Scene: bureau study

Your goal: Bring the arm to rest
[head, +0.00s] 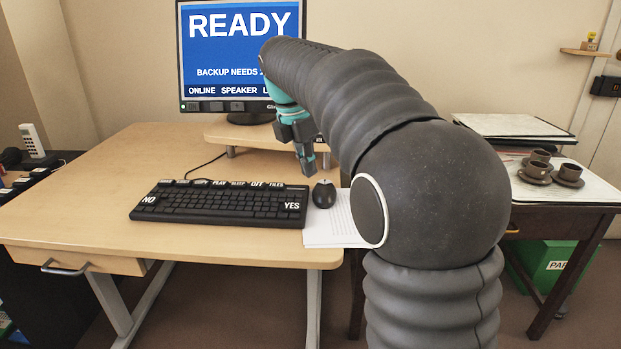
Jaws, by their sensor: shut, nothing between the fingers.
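My gripper (308,166) is at the end of my dark grey arm, which bends over the right part of the desk. Its fingers point down and are shut with nothing between them. It hangs above the back right of the keyboard (180,203) and behind the black mouse (324,194). I cannot tell its exact height over the desk. My arm hides part of the monitor (225,82), which reads READY, and part of the white papers (330,222) beside the keyboard.
The wooden desk (75,215) has free room left of the keyboard. A low monitor stand (222,135) is at the back. On the right, a dark side table (590,190) bears several brown cups. A white phone (32,140) stands at far left. A green box (548,262) is below right.

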